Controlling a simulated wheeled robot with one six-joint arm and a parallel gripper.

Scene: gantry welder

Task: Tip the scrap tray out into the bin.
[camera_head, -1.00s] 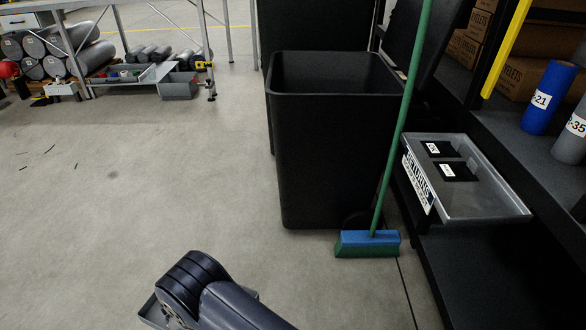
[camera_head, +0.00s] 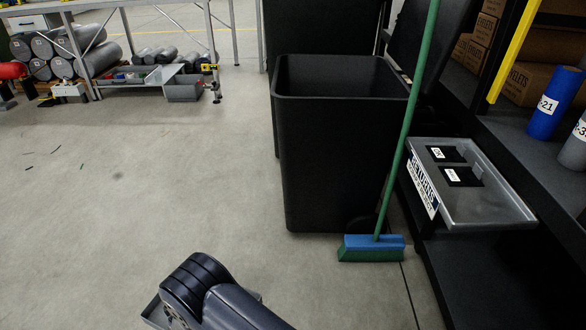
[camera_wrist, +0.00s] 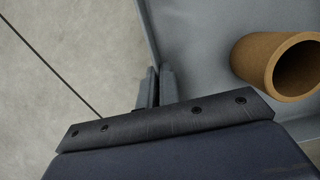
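The bin (camera_head: 340,160) is a tall black container standing upright with its top open, at the centre of the head view. A grey tray (camera_wrist: 205,35) fills the right of the wrist view, with a brown cardboard tube (camera_wrist: 275,62) in it. My gripper (camera_wrist: 158,86) has its fingers closed together on the tray's side wall. In the head view a grey tray corner (camera_head: 152,313) shows at the bottom, beside my dark arm, which hides the gripper and most of the tray. The tray is near the floor, apart from the bin and on its near left side.
A green-handled broom (camera_head: 372,248) leans across the bin's right front. A shelf at right holds a labelled grey tray (camera_head: 495,212) and a blue roll (camera_head: 553,100). A metal table (camera_head: 215,45) with grey cylinders under it stands back left.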

